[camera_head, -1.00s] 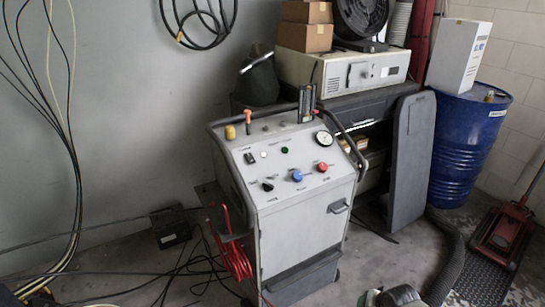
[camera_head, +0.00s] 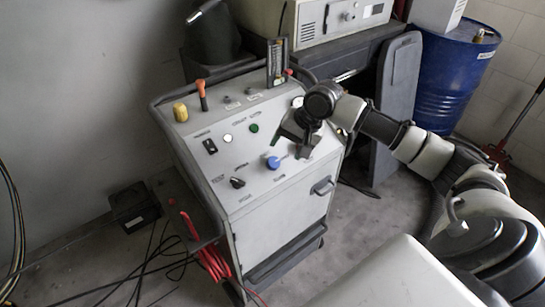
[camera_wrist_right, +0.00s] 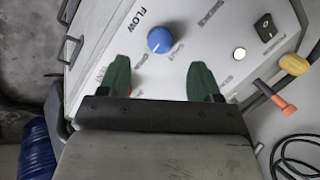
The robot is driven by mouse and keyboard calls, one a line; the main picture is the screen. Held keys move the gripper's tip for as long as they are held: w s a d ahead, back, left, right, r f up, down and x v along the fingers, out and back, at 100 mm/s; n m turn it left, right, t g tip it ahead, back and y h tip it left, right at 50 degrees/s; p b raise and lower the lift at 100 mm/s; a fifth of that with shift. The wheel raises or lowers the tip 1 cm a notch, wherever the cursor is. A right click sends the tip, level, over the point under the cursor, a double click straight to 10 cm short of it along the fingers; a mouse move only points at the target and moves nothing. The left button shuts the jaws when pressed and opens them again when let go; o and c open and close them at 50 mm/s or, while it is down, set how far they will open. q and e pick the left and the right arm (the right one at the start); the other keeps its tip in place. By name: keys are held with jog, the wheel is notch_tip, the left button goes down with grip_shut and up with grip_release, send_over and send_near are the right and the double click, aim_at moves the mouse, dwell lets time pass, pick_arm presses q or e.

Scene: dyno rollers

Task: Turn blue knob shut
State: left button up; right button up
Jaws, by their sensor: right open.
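The blue knob (camera_head: 272,162) sits on the sloped white control panel (camera_head: 215,178) of a wheeled cart. It also shows in the right wrist view (camera_wrist_right: 160,40), with a white mark on its face. My right gripper (camera_head: 298,148) is over the panel, just right of the knob in the head view. In the right wrist view its two green fingers (camera_wrist_right: 160,68) are apart with nothing between them, and the knob lies beyond their tips, roughly centred between them. The red knob is mostly hidden behind my right gripper. My left gripper is not in view.
A black knob (camera_head: 237,182), a black switch (camera_head: 210,146) and a green light (camera_head: 254,128) are close by on the panel. A dark rail runs around its back. Orange (camera_head: 202,94) and yellow (camera_head: 180,111) fittings stand at the back left. Red cables (camera_head: 208,258) hang at the left.

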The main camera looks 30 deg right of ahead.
aim_at(275, 162)
jog(key=x, duration=0.6)
jog(key=shift+w+d+f, duration=0.1)
jog(key=shift+w, duration=0.1)
jog(key=shift+w+f, duration=0.15)
jog(key=shift+f, duration=0.4)
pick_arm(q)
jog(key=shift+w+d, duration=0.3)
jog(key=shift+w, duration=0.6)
